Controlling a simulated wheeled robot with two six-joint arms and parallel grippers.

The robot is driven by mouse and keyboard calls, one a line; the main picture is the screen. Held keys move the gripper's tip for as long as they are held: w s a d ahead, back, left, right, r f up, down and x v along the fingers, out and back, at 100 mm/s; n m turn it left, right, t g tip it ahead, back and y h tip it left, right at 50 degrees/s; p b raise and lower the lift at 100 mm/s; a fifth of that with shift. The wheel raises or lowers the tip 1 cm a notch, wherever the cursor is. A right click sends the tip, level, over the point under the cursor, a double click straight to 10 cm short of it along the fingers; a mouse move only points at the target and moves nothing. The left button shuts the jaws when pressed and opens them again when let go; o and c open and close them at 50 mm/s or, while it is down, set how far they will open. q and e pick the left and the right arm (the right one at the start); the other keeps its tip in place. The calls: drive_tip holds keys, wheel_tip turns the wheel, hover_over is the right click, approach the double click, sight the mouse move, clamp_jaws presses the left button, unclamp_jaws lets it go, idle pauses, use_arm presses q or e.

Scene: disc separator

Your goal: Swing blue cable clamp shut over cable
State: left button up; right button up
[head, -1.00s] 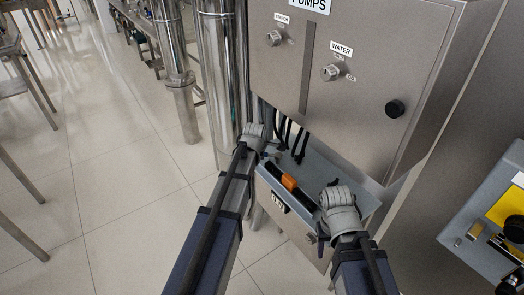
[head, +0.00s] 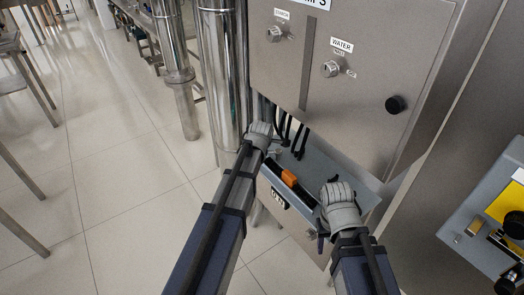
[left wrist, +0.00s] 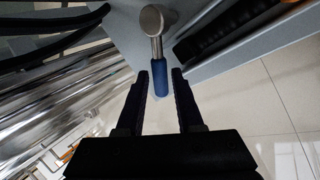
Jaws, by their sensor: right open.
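The blue-handled clamp lever (left wrist: 159,80) shows in the left wrist view, with a round steel head (left wrist: 153,20) on a grey metal surface. My left gripper (left wrist: 161,73) is open, its two dark fingers on either side of the blue grip's lower end with small gaps. In the head view my left wrist (head: 261,135) is at the left end of the grey tray (head: 315,167) and hides most of the clamp. A thick black cable or bar (head: 303,193) with an orange piece (head: 289,177) lies along the tray. My right gripper (head: 321,238) is open near the tray's front right.
A steel cabinet (head: 350,75) with knobs and a black button (head: 396,104) stands above the tray. Thin black cables (head: 299,141) hang below it. Steel pipes (head: 218,70) are at the left. A grey panel (head: 470,240) with a yellow part is at the right.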

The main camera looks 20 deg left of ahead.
use_arm(q)
drive_tip(key=shift+o, duration=1.3)
drive_tip(key=p+v, duration=0.6)
drive_tip(key=v, duration=0.1)
drive_tip(key=shift+s+r, duration=0.2)
drive_tip(key=shift+r, duration=0.15)
drive_tip(key=shift+d, duration=0.1)
drive_tip(key=shift+c, duration=0.4)
